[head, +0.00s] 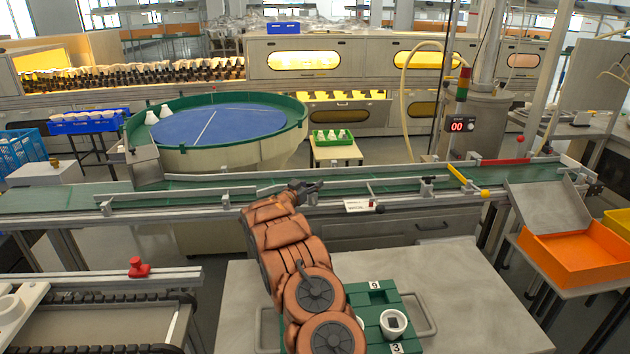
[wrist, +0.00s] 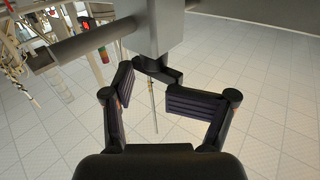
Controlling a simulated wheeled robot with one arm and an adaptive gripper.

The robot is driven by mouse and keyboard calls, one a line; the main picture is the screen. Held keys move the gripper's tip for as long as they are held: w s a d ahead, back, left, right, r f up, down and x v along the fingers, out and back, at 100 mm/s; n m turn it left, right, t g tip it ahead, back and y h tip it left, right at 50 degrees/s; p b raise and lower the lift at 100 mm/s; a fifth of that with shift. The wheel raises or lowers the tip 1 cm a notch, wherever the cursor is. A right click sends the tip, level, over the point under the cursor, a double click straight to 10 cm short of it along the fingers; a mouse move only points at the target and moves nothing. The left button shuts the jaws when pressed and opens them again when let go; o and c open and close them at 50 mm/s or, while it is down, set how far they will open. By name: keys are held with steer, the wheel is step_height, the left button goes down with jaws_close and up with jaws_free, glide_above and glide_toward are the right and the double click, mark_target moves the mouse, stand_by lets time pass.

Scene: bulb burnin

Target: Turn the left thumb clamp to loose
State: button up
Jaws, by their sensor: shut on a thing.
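My gripper (head: 308,187) is at the front guide rail of the green conveyor belt (head: 220,194), near the middle of the head view. In the wrist view the two dark ribbed fingers of my gripper (wrist: 148,82) reach in from both sides to the left thumb clamp (wrist: 158,70). The clamp is a black winged knob under a grey block, with a thin rod by it. My gripper is shut on this clamp; the exact finger contact is hard to see. In the head view my gripper hides most of the clamp. A second black thumb clamp (head: 427,185) sits farther right on the rail.
A round blue-topped table (head: 225,122) stands behind the belt. An orange bin (head: 578,250) is at right. A green rack (head: 375,298) holding a white cup (head: 393,323) is on the grey table (head: 470,310) in front.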

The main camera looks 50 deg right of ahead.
steer(key=shift+n+t, duration=0.3)
steer(key=w+a, duration=0.1)
steer(key=w+a+p, duration=0.1)
steer(key=w+a, duration=0.1)
steer(key=shift+w+a+r, duration=0.1)
steer(key=shift+w+a, duration=0.1)
steer(key=shift+a, duration=0.1)
steer(key=shift+o, duration=0.5)
steer(key=shift+w+a+p, duration=0.2)
steer(key=shift+a+p, duration=0.1)
steer(key=shift+p, duration=0.15)
steer(key=shift+w+a+r+p, duration=0.15)
steer(key=shift+w+a+p, duration=0.3)
steer(key=shift+a+p, duration=0.1)
steer(key=shift+w+a, duration=0.15)
steer(key=shift+w, duration=0.05)
steer(key=shift+c, duration=0.5)
steer(key=shift+w+a+f+p, duration=0.1)
steer(key=shift+a+f+p, duration=0.1)
steer(key=shift+p, duration=0.25)
steer(key=v, duration=1.2)
